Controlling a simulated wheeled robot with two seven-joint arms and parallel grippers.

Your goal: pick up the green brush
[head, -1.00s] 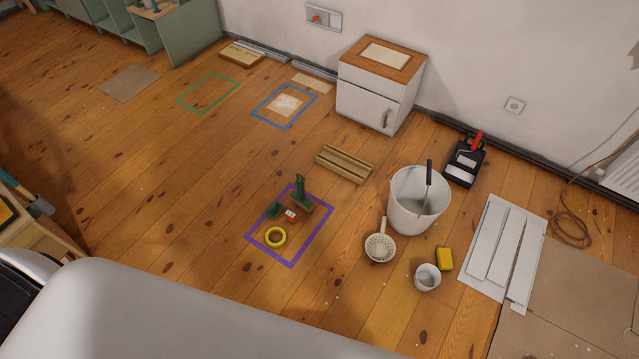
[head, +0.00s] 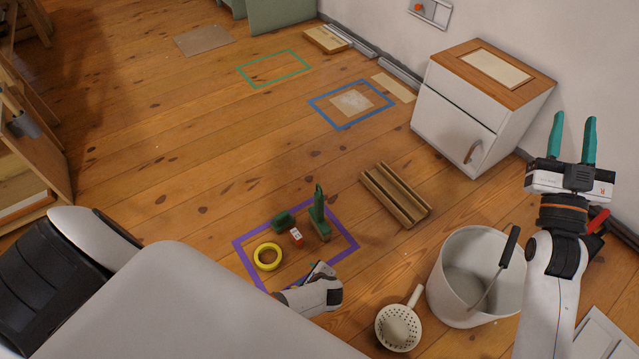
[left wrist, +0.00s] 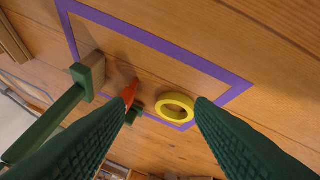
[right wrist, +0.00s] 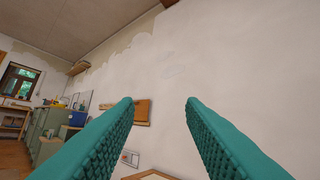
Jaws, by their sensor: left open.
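The green brush (head: 318,212) stands with its handle up and its brown block on the floor, inside the purple outline (head: 349,241). In the left wrist view the brush (left wrist: 48,122) is at the left, outside the fingers. My left gripper (head: 322,270) is low near the front of the outline, partly hidden by its wrist in the head view. Its fingers (left wrist: 160,108) are apart with nothing gripped. My right gripper (head: 573,132) is raised at the far right, open and empty, and its wrist view faces the wall.
Close to the brush are a green block (head: 283,220), a small red-and-white item (head: 296,237) and a yellow ring (head: 267,257). A grooved wooden piece (head: 395,195), white bucket (head: 473,282) and strainer (head: 398,326) lie to the right. Floor left of the outline is clear.

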